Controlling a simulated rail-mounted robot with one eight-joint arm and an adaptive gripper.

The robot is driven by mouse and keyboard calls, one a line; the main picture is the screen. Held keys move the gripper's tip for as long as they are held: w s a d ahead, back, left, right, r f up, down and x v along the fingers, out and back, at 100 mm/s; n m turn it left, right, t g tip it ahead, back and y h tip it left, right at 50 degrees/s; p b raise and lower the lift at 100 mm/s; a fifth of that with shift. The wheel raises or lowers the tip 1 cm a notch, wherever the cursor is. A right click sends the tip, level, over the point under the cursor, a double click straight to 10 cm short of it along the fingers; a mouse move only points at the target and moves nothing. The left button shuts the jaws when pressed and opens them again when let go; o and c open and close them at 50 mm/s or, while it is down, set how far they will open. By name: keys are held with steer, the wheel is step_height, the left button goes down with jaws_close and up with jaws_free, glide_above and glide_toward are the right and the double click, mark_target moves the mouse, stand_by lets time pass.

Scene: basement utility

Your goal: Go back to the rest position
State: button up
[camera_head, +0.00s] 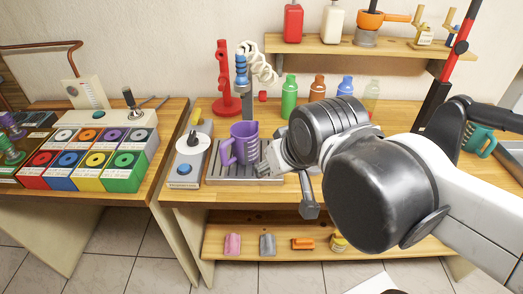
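My gripper (268,165) reaches in from the right, its end low over the middle workbench. It is close to the right side of a purple jug (242,143), which stands upright on a slatted grey drip tray (222,173). Whether the gripper touches the jug cannot be told. My wrist and forearm hide much of the gripper and the bench behind it, so its finger opening is unclear.
Several bottles (289,97) line the back. A red stand (224,80) rises behind the jug. Coloured boxes (90,160) fill the left table. A wall shelf (360,47) hangs above.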

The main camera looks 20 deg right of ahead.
steer(key=shift+s+d+f, duration=0.1)
steer(key=shift+s+f, duration=0.05)
steer(key=shift+s, duration=0.3)
steer(key=shift+f+b, duration=0.55)
steer(key=shift+f, duration=0.05)
